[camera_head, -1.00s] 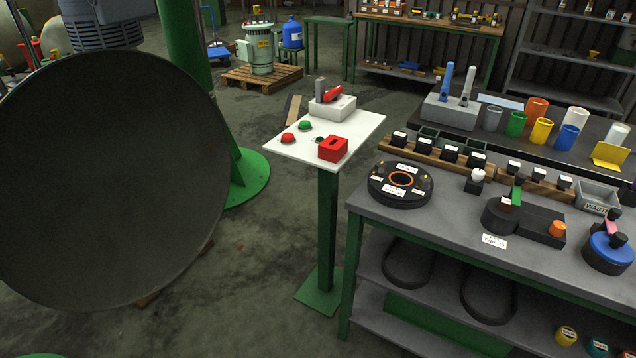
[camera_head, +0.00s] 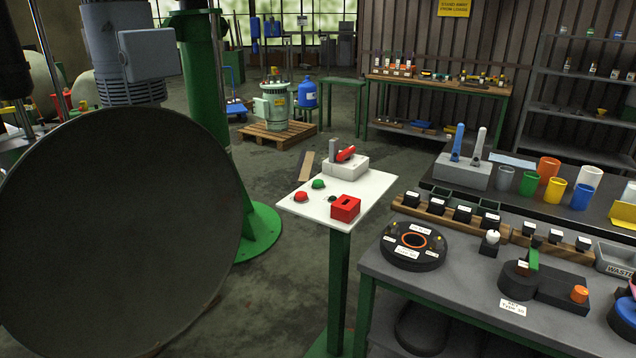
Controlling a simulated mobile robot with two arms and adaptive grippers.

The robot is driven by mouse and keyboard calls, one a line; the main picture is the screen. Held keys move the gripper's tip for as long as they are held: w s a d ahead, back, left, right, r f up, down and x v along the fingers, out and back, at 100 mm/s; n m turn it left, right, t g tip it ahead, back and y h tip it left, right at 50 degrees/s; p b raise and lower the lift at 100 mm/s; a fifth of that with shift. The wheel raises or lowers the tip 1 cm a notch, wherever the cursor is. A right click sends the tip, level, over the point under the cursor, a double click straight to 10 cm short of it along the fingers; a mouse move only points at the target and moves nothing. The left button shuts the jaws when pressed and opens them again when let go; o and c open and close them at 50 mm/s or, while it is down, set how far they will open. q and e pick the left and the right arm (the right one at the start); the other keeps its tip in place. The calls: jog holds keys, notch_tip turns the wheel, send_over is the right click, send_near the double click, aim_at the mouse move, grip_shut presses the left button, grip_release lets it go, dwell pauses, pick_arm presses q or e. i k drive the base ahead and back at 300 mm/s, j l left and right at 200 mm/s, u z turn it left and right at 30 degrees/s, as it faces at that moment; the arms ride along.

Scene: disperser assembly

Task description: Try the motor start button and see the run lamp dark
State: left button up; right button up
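A white control panel (camera_head: 362,201) stands on a green post (camera_head: 339,290) in the middle of the view. On it are a green button (camera_head: 318,184), a red button (camera_head: 301,196) and a small dark round fitting (camera_head: 332,199) that shows no glow and may be the lamp. A red box (camera_head: 345,208) with a dark slot sits at the panel's front edge. A pale box (camera_head: 347,168) with a red lever (camera_head: 345,154) sits at its back. Neither of my grippers is in view, and nothing touches the panel.
A large dark disc (camera_head: 120,235) fills the left side, before a green column (camera_head: 205,100). A grey workbench (camera_head: 440,300) with a black ring fixture (camera_head: 413,245) and labelled parts stands at right. Open floor (camera_head: 270,290) lies between the column and the panel.

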aim_at(317, 183)
jog(key=i+l+u, duration=0.1)
jog(key=i, duration=1.15)
